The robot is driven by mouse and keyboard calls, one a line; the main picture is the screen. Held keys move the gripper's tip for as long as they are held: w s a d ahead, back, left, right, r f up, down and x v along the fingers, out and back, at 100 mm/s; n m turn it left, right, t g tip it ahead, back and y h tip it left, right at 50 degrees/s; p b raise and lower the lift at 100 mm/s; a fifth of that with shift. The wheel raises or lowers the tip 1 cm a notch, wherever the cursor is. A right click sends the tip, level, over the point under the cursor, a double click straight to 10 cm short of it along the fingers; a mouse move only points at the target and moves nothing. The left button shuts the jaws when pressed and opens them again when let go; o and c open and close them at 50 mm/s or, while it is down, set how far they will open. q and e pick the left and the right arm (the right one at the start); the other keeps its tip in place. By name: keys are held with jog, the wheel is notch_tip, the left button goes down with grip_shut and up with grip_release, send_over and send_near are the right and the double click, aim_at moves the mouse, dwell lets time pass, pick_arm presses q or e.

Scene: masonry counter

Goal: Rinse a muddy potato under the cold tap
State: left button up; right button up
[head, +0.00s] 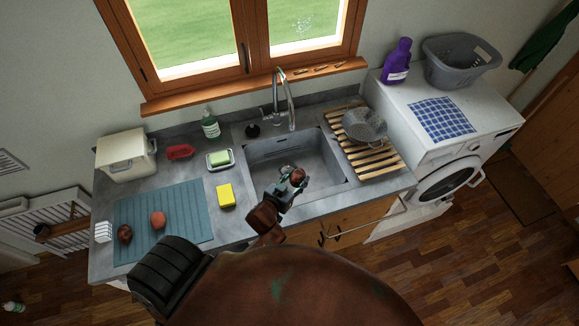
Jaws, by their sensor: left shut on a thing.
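My left gripper (287,188) reaches over the front part of the grey sink (258,150) and is shut on a small reddish-brown potato (298,174). The gripper's fingers partly cover the potato. The chrome tap (287,98) stands at the sink's back edge, its tall spout arching over the basin. The potato is in front of the tap; I cannot tell its height in the basin. I cannot make out a water stream. Two more potatoes, a dark brown one (124,233) and a lighter reddish one (158,220), lie on the blue-grey mat (185,200). My right gripper is not in view.
A yellow sponge (226,195), a soap dish with green soap (220,159) and a green bottle (210,125) stand left of the sink. A colander (364,126) sits on the wooden rack (391,161) at right. A cream bin (126,157) stands at the back left.

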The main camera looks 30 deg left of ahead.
pick_arm(q)
jog(key=shift+s+a+p, duration=0.1)
jog(key=shift+a+p, duration=0.95)
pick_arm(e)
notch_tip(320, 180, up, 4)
pick_arm(q)
jog(key=w+a+f+b, duration=0.3)
jog(key=w+a+b, duration=0.2)
jog(key=w+a, duration=0.3)
jog(key=shift+w+a+f+n+y, duration=0.25)
jog(key=shift+w+f+n+y, duration=0.1)
jog(key=shift+w, duration=1.45)
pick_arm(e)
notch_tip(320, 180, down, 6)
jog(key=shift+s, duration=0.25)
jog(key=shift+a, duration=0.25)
pick_arm(q)
jog(key=s+d+p, duration=0.3)
jog(key=s+d, duration=0.1)
jog(key=s, duration=0.2)
jog(key=shift+s+d, duration=0.2)
jog(key=shift+s, duration=0.2)
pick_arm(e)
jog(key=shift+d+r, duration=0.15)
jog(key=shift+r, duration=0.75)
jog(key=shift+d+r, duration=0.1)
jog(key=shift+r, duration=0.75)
